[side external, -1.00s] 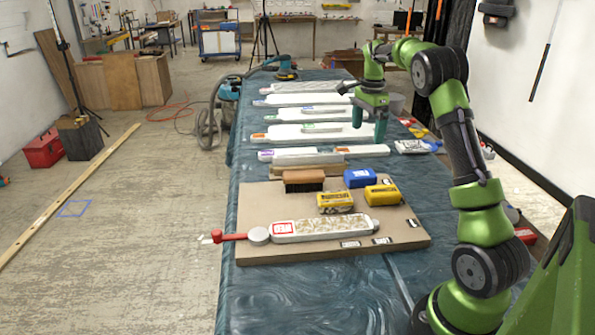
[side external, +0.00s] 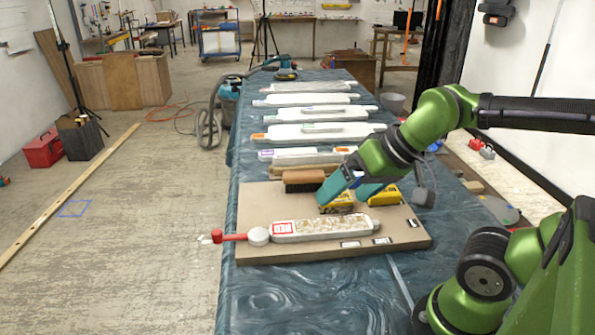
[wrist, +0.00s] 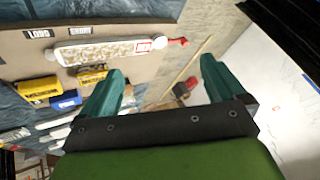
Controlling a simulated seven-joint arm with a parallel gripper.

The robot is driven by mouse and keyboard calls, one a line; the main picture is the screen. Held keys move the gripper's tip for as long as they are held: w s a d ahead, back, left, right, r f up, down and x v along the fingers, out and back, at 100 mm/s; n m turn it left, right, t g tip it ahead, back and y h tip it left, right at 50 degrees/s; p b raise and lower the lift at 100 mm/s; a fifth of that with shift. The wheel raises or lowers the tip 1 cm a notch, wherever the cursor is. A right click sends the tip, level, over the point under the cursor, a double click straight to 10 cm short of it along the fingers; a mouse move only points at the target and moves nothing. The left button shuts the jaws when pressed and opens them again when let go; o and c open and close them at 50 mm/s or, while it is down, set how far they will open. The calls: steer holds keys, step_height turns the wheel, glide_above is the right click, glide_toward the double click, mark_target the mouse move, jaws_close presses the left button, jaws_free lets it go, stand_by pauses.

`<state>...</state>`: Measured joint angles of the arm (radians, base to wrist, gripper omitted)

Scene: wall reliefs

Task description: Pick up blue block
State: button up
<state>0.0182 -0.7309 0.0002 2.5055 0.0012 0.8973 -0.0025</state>
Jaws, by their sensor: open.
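The blue block (wrist: 64,101) lies beyond two yellow blocks in the wrist view, left of my fingers. In the side view it is hidden behind my gripper (side external: 343,191). One yellow block (side external: 336,204) is partly covered by my fingers there, and the other yellow block (side external: 384,196) sits to its right. My gripper also shows in the wrist view (wrist: 163,68), with its two teal fingers wide apart and nothing between them. It is tilted over the board, and I cannot tell its exact height above the blocks.
The blocks lie on a tan board (side external: 255,208) on a blue-covered table (side external: 285,300). A brown brush (side external: 302,180) is left of my fingers. Several white pieces (side external: 310,132) lie behind.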

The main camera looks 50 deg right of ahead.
steer(key=shift+s+a+r, duration=0.1)
steer(key=shift+a+r, duration=0.2)
steer(key=shift+r, duration=0.05)
steer(key=shift+c, duration=0.2)
steer(key=shift+d, duration=0.15)
